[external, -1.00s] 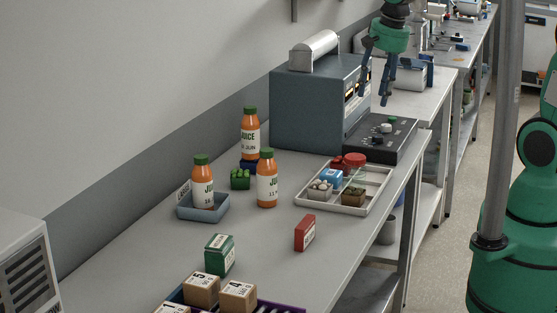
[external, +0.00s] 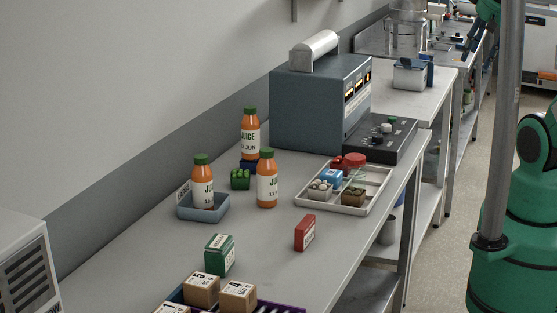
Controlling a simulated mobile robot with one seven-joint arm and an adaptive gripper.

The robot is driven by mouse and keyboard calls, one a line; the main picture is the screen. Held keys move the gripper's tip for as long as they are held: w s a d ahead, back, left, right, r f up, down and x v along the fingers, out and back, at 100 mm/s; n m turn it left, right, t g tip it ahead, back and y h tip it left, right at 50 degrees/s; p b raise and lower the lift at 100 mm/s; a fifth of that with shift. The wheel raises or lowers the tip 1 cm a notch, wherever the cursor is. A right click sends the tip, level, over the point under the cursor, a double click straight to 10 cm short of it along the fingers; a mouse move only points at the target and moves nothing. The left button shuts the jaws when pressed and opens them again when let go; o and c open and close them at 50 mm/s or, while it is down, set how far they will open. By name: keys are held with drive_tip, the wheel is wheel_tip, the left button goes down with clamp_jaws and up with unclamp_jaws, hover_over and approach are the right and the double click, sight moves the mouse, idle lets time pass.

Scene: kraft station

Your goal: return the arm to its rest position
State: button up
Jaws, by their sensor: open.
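My gripper (external: 473,38) is at the upper right of the external view, beside the grey pole. Its dark blue fingers hang down, open, with nothing seen between them. A green part of my arm (external: 488,10) shows above it, cut by the top edge and partly hidden by the pole. The green body of my robot (external: 520,240) stands at the right edge. The gripper is in the air, apart from the near bench and the things on it.
The near bench (external: 265,255) holds orange juice bottles (external: 267,180), a blue-grey machine (external: 305,108), a sorting tray (external: 348,209), a red box (external: 305,233) and a green box (external: 219,256). The grey pole (external: 497,130) stands between my body and the bench.

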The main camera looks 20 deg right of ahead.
drive_tip(key=shift+s+d, duration=0.1)
idle(0.3)
wheel_tip(320, 180, down, 6)
drive_tip(key=b, duration=0.6)
drive_tip(key=shift+f, duration=0.25)
idle(1.0)
